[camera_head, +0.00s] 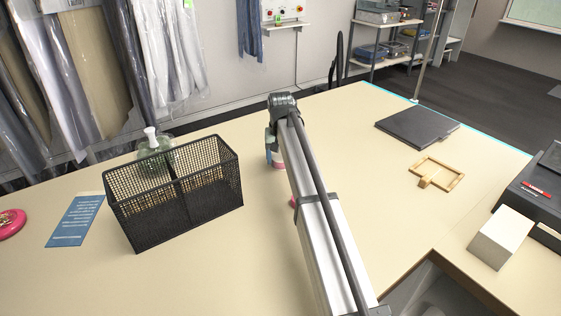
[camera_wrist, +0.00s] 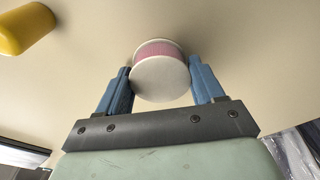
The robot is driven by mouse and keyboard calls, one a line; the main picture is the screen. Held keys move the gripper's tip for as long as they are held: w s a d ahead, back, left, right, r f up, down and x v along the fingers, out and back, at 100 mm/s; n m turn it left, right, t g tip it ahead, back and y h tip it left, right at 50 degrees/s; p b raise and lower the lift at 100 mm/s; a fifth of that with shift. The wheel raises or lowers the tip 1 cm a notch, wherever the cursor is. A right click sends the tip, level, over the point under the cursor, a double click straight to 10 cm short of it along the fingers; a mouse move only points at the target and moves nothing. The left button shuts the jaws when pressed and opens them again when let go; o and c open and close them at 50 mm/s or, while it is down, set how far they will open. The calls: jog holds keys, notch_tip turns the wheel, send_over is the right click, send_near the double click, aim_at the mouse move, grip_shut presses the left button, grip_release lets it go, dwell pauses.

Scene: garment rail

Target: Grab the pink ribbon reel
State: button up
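The pink ribbon reel (camera_wrist: 160,72) is a short cylinder with white end discs and a pink band, in the wrist view. It lies between the two blue fingers of my gripper (camera_wrist: 160,80). The fingers stand apart, one on each side of it; I cannot tell whether they touch it. In the head view my gripper (camera_head: 272,152) is low over the table, right of the mesh basket. A pink and white piece of the reel (camera_head: 279,164) shows beside it; my arm hides the rest.
A black mesh basket (camera_head: 178,212) stands close left of my gripper, with a glass bottle (camera_head: 155,147) behind it. A pink round object (camera_head: 10,223) and a blue card (camera_head: 75,221) lie farther left. A yellow object (camera_wrist: 25,28) shows in the wrist view. A wooden frame (camera_head: 437,173) lies right.

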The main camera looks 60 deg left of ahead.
jog(key=c, duration=0.5)
jog(key=shift+c, duration=0.2)
